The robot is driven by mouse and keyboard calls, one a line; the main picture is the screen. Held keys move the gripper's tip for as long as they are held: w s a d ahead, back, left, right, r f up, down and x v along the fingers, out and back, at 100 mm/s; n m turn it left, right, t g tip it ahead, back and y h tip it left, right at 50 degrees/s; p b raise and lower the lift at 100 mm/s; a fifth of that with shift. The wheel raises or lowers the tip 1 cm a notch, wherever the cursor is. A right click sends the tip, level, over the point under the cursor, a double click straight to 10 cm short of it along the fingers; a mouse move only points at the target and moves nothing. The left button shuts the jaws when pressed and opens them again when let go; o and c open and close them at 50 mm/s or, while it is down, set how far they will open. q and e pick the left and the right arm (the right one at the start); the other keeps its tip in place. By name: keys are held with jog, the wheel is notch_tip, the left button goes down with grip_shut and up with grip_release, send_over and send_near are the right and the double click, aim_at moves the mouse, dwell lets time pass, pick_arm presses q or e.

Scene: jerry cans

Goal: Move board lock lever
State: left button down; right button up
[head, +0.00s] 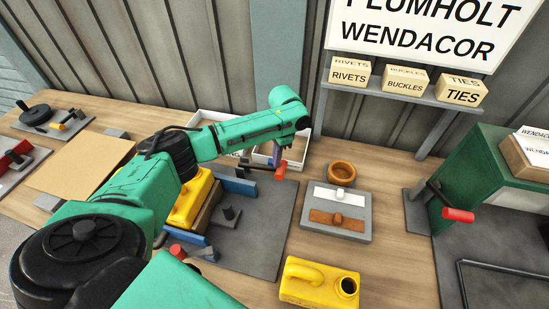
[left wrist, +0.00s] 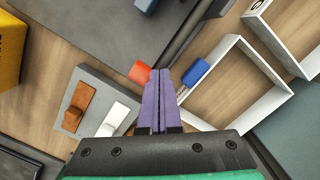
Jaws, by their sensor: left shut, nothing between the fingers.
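My left gripper (head: 276,156) is shut with nothing between its purple fingers, which also show in the left wrist view (left wrist: 161,76). It is above the far edge of a dark grey board. A lever with a red end (head: 281,170) is right beside the fingertips. Its red end (left wrist: 139,72) lies just left of the fingertips in the left wrist view, and a blue piece (left wrist: 196,72) lies to their right. I cannot tell whether the fingers touch the lever. My left arm hides part of the board. My right gripper is out of view.
A yellow jerry can (head: 193,201) stands by blue rails on the dark board (head: 268,240); another yellow can (head: 318,284) is at the front. A grey plate with sliding blocks (head: 366,222) and a brown bowl (head: 341,173) are to the right. White trays (left wrist: 274,107) lie behind the gripper.

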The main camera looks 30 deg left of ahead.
aim_at(284, 162)
pick_arm(q)
jog(key=shift+w+d+r, duration=0.25)
jog(key=shift+w+d, duration=0.25)
jog(key=shift+w, duration=0.15)
jog(key=shift+w+d+r, duration=0.25)
jog(key=shift+w+d, duration=0.2)
jog(key=shift+w, duration=0.2)
jog(key=shift+a+r, duration=0.1)
jog(key=shift+r, duration=0.4)
notch_tip(284, 162, up, 14)
jog(key=w+d+b, duration=0.1)
jog(key=shift+f+b, duration=0.25)
jog(key=shift+b, duration=0.15)
